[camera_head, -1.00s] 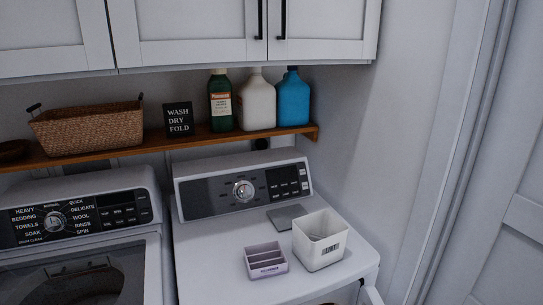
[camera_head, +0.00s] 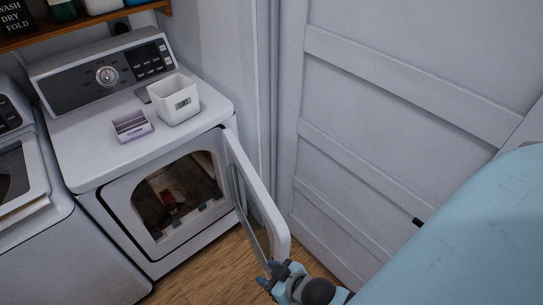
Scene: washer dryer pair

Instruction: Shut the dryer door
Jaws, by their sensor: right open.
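The white dryer (camera_head: 85,160) stands left of centre, with its dark front opening (camera_head: 175,195) uncovered. The dryer door (camera_head: 258,190) is swung wide open, hinged at the right of the opening and sticking out toward me. My right gripper (camera_head: 273,275) is open at the lower outer end of the door, close to its edge. I cannot tell whether it touches the door. My light-blue right arm comes in from the lower right. My left gripper is not in view.
A white bin (camera_head: 176,103) and a small lilac divided box (camera_head: 132,126) stand on the dryer top. The washer (camera_head: 30,215) is at the left. A white panelled door (camera_head: 390,120) and wall are close on the right. Wood floor (camera_head: 200,275) shows below the dryer opening.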

